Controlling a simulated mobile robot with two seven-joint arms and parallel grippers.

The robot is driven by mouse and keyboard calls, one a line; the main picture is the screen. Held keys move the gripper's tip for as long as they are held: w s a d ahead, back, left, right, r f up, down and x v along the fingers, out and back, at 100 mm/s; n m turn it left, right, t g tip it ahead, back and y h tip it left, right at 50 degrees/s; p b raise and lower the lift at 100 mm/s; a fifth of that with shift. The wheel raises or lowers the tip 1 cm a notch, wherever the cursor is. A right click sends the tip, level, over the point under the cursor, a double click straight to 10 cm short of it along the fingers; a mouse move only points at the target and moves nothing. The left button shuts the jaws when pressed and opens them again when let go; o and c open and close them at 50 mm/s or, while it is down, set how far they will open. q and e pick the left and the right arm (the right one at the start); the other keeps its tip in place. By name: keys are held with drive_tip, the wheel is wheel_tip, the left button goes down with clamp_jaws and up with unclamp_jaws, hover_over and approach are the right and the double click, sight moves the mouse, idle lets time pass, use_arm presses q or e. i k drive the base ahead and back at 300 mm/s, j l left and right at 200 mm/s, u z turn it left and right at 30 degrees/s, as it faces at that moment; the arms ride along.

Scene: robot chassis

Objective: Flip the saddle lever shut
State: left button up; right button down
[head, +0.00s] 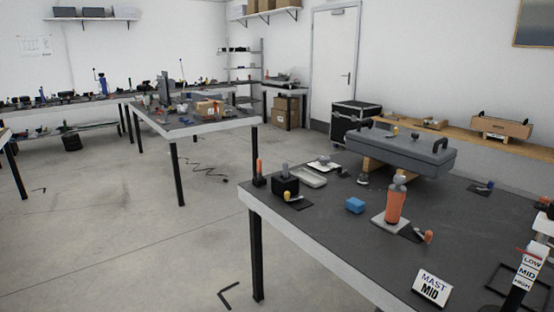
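No saddle lever can be made out for certain. A grey chassis-like body (405,150) with dark handles rests on wooden blocks (374,166) on the near dark-topped table (310,221). Small orange and yellow parts show on its top, too small to tell. An upright orange cylinder (394,207) with a pale top stands on a light base in front of it. An orange-tipped piece (427,236) lies beside that base, and a yellow-handled piece (288,196) lies by a black block (285,186). Neither of my grippers is in view.
A "MAST MID" sign (432,288) stands at the near edge. A post with LOW, MID and HIGH labels (527,272) is at right. Floor (130,240) at left is mostly clear.

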sight(428, 237)
drive_tip(key=z, duration=0.5)
drive_tip(key=i+j+z, duration=0.65)
drive_tip(key=j, duration=0.15)
drive_tip(key=i+j, duration=0.15)
drive_tip(key=j, duration=0.15)
drive_tip(key=i+j+z, duration=0.1)
drive_tip(key=i+j, duration=0.2)
drive_tip(key=j, duration=0.25)
drive_tip(key=i+z, duration=0.05)
